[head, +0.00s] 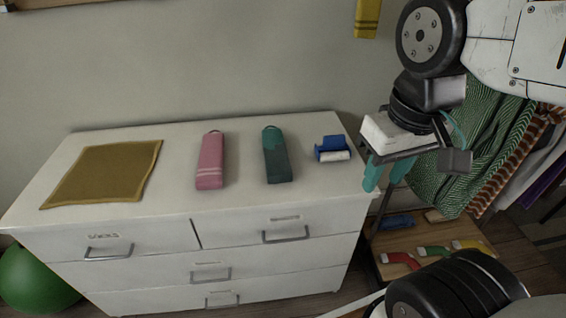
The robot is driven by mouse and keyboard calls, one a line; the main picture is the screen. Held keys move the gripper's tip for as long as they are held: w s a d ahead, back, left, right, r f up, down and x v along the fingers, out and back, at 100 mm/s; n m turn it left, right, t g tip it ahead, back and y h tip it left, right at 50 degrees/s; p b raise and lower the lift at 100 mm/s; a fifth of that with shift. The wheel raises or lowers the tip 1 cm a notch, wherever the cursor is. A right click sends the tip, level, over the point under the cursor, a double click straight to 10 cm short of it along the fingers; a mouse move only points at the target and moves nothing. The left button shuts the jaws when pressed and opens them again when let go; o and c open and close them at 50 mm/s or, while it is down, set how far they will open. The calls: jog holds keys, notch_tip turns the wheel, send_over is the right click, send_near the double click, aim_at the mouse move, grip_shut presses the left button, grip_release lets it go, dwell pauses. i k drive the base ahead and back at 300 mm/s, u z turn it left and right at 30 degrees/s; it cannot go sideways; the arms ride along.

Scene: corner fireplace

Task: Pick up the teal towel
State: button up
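The teal towel (276,156) lies on top of the white dresser (240,194), right of the middle. It looks like a narrow, folded or rolled strip with a small loop at its far end. My gripper (386,174) has teal fingers. It hangs in front of the dresser's right end, to the right of the towel and apart from it. The fingers point down with a gap between them, and I see nothing held there.
A pink towel (210,162) lies left of the teal one, a blue-and-white item (331,149) right of it. A mustard cloth (104,174) lies flat at the left. Striped green fabric (470,140) and a low wooden surface (424,240) with colored items are right.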

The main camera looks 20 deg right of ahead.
aim_at(278, 170)
jog(key=z, duration=0.9)
jog(key=i, duration=0.6)
jog(key=u, duration=0.6)
